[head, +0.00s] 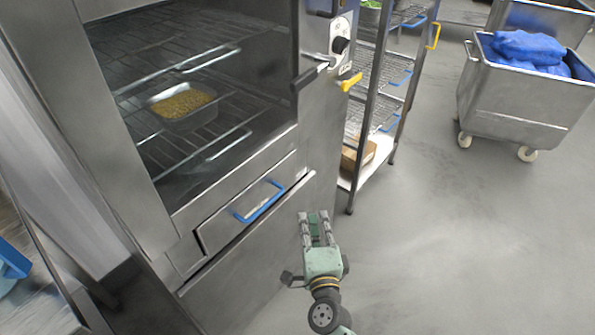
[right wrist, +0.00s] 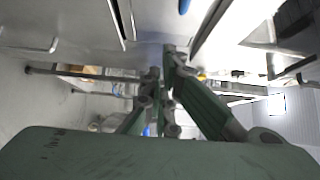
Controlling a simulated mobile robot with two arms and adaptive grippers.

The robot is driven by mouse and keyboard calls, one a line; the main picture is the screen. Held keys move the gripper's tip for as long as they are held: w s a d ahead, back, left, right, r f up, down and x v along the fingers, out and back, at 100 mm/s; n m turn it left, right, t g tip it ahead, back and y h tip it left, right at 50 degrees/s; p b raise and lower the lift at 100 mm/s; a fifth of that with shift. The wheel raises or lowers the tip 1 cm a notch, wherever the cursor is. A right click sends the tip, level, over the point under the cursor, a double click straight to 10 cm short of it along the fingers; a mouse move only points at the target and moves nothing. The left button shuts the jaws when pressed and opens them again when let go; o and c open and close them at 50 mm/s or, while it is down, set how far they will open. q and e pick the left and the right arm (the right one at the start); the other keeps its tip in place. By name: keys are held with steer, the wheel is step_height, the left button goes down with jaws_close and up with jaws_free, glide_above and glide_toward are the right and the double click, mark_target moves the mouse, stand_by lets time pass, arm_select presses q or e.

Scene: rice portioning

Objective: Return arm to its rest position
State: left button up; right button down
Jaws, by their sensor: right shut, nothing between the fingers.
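My right gripper (head: 314,216) is in the lower middle of the head view, in front of the steel oven's lower front and over the grey floor. It is shut and empty, and it stands apart from the drawer handle. In the right wrist view its green fingers (right wrist: 166,75) come together, with nothing seen between them. My left gripper is not in view.
A steel oven (head: 233,170) holds a metal tray (head: 196,120) of grain on a rack. Its drawer has a blue handle (head: 260,201). A wire shelf unit (head: 372,110) stands to the right. A wheeled steel bin (head: 510,105) holds blue bags. The floor at right is clear.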

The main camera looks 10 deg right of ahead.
steer(key=s+a+f+n+g+y, duration=0.15)
steer(key=s+f+n, duration=0.3)
steer(key=f, duration=0.45)
steer(key=s+a+f+n+g+y, duration=0.1)
steer(key=s+f+n+g, duration=0.3)
steer(key=f, duration=0.6)
steer(key=s+a+f+n+g+y, duration=0.15)
steer(key=s+f+n, duration=0.3)
steer(key=f, duration=0.45)
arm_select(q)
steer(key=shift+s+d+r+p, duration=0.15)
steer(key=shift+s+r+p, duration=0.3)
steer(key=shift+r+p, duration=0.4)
arm_select(e)
steer(key=s+d+f+n+g, duration=0.3)
steer(key=s+d+f, duration=0.1)
steer(key=s, duration=0.7)
steer(key=s+d+f+n+g+h, duration=0.1)
steer(key=s+d+f+n+g, duration=0.2)
steer(key=s+f, duration=0.4)
steer(key=s+d+f+n+g, duration=0.3)
steer(key=s+d+f, duration=0.2)
steer(key=s, duration=1)
steer(key=shift+f+g+h, duration=0.4)
steer(key=shift+f, duration=0.35)
